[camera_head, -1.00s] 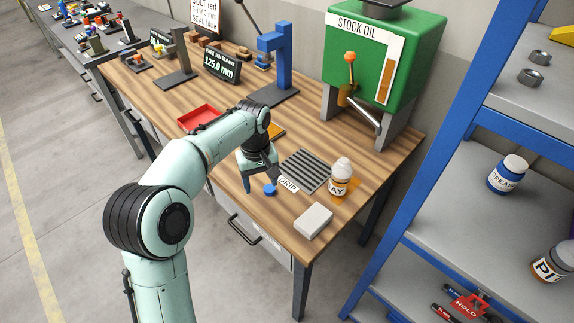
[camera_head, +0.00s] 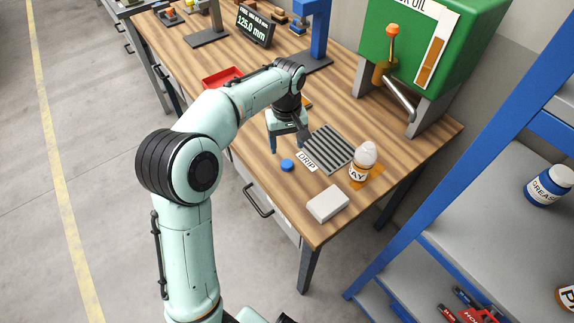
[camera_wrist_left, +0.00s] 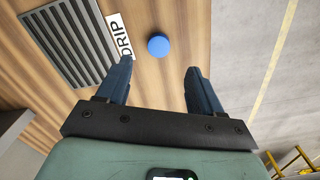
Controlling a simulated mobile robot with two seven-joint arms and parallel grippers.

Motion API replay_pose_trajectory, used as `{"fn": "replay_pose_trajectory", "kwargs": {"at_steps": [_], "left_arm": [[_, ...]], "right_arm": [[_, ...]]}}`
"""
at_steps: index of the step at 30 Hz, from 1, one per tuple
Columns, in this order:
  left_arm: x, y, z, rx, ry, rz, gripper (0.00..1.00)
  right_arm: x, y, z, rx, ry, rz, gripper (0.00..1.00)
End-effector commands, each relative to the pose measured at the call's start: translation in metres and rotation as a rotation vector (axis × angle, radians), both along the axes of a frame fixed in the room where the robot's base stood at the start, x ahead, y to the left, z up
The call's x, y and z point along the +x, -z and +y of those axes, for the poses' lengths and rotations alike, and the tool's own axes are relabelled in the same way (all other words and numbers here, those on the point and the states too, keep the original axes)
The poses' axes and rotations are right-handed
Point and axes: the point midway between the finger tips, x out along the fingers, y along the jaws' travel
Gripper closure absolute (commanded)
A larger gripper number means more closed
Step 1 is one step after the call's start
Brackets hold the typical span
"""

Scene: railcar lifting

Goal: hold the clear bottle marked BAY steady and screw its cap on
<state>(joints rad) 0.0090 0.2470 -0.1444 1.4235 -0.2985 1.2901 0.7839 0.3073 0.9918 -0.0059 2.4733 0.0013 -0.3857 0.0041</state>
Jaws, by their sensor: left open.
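The clear bottle (camera_head: 364,158) has amber contents and a white label showing "AY"; it stands upright on an orange patch near the bench's right end. No cap shows on its pale, rounded top. A round blue cap (camera_head: 287,165) lies on the wood, left of the DRIP label (camera_head: 307,161). My left gripper (camera_head: 289,146) is open and empty, pointing down just behind the cap. In the left wrist view the cap (camera_wrist_left: 158,45) lies beyond the fingertips (camera_wrist_left: 158,73), roughly centred between them and apart from both. My right gripper is not in view.
A grey ribbed drip grate (camera_head: 329,149) lies between the gripper and the bottle. A white block (camera_head: 327,204) sits at the bench's front right. A red tray (camera_head: 222,77) is partly behind my arm. The green oil tank (camera_head: 412,50) stands behind; a blue shelf rack (camera_head: 425,215) is at right.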

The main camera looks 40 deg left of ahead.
Motion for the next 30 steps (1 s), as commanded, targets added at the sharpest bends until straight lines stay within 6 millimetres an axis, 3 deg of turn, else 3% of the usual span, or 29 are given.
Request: {"fn": "replay_pose_trajectory", "kwargs": {"at_steps": [1, 6, 19, 30], "left_arm": [[-0.001, 0.012, 0.0, 0.0, -0.001, 0.004, 0.34], [0.0, 0.031, 0.0, -0.001, 0.0, 0.001, 0.34], [0.001, 0.037, 0.001, 0.0, 0.0, 0.0, 0.34], [0.004, 0.084, 0.004, -0.001, 0.0, 0.001, 0.34]], "right_arm": [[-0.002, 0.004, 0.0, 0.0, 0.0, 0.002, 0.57], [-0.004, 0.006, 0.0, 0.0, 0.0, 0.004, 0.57], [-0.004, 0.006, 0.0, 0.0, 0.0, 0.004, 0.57], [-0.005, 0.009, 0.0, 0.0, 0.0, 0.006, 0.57]]}}
